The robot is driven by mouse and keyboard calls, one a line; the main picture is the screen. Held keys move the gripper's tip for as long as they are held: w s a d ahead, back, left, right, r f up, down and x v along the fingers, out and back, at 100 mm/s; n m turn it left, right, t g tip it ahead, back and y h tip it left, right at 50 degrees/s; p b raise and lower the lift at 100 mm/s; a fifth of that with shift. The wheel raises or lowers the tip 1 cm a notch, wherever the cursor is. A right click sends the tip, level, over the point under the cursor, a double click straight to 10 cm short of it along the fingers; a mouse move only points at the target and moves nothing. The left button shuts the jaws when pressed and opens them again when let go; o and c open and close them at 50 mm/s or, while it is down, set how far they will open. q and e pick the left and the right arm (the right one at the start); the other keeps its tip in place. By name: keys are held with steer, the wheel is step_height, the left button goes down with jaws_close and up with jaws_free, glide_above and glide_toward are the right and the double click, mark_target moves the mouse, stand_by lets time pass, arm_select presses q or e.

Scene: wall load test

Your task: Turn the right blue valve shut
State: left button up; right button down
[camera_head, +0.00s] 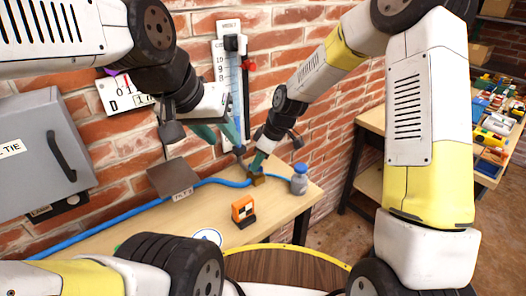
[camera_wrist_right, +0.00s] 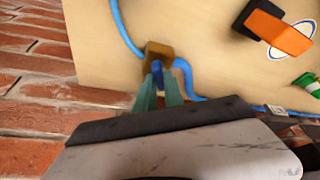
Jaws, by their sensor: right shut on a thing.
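The right blue valve shows in the right wrist view as a brass block (camera_wrist_right: 158,50) with a small blue handle (camera_wrist_right: 157,72). The brass block also shows in the head view (camera_head: 257,179), on the blue hose line at the bench's back edge. My right gripper (camera_wrist_right: 159,84) has its teal fingers on both sides of the blue handle and is shut on it; it also shows in the head view (camera_head: 260,161). The fingers hide part of the handle. My left gripper (camera_head: 236,143) is up and left of it, by the gauge's lower end. Its fingertip gap is unclear.
A blue hose (camera_head: 130,213) runs along the wooden bench (camera_head: 285,205). A grey bottle (camera_head: 299,180) stands right of the valve and an orange-and-black block (camera_head: 243,211) in front. A gauge (camera_head: 231,75) hangs on the brick wall, a grey cabinet (camera_head: 40,150) at left.

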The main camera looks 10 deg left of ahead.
steer(key=m+t, duration=0.1)
steer(key=m, duration=0.2)
steer(key=m+t+h, duration=0.1)
steer(key=m, duration=0.2)
steer(key=shift+s+a, duration=0.15)
steer(key=shift+m, duration=0.3)
steer(key=c, duration=1.4)
jaws_free()
steer(key=shift+c, duration=0.2)
steer(key=shift+r, duration=0.15)
steer(key=v, duration=0.7)
steer(key=shift+s+r, duration=0.15)
steer(key=shift+r, duration=0.1)
